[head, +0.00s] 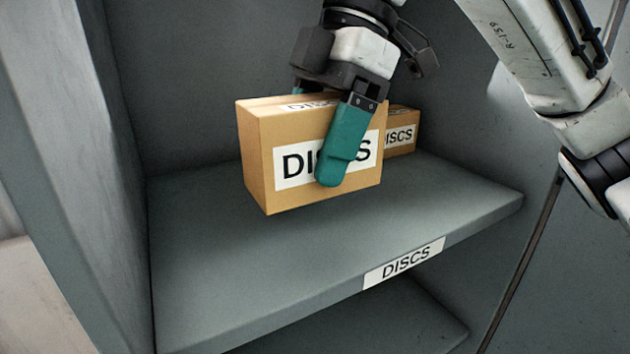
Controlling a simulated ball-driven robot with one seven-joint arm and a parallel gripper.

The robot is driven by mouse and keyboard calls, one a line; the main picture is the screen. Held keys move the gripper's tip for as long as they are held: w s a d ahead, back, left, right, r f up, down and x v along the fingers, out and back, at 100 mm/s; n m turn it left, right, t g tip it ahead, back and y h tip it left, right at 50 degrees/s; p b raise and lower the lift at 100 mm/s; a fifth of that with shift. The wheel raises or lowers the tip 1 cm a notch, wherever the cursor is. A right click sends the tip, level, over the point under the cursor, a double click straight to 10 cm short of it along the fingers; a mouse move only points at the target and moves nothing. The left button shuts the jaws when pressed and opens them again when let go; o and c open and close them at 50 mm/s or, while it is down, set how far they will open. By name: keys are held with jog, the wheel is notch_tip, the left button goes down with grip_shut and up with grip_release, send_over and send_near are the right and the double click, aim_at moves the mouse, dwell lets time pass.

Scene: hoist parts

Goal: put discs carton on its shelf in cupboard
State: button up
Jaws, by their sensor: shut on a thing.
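The discs carton (258,165) is a brown box with white "DISCS" labels on its front and top. My gripper (340,160) comes from above and is shut on it. One teal finger lies across the front label; the other finger is mostly hidden behind the carton. The carton is over the cupboard shelf (230,265), whose front edge bears a "DISCS" label (404,262). The carton looks slightly tilted. I cannot tell for sure whether its bottom touches the shelf, but it seems a little above it.
A second carton labelled "DISCS" (401,136) stands on the shelf behind and to the right of the held one. The cupboard's left wall (105,190) bounds the shelf. The shelf's front and left parts are bare. A lower shelf (370,322) shows beneath.

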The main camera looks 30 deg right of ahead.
jog(key=w+f, duration=0.1)
jog(key=w+d+f, duration=0.1)
jog(key=f, duration=0.2)
jog(key=shift+w+d, duration=0.3)
jog(key=shift+w, duration=0.1)
jog(key=f, duration=0.3)
jog(key=shift+w+d+p, duration=0.2)
jog(key=shift+w+p, duration=0.05)
jog(key=shift+p, duration=0.05)
jog(key=shift+f, duration=0.35)
jog(key=shift+f, duration=0.15)
jog(key=o, duration=1.3)
jog(key=v, duration=1.2)
jog(key=shift+b, duration=0.4)
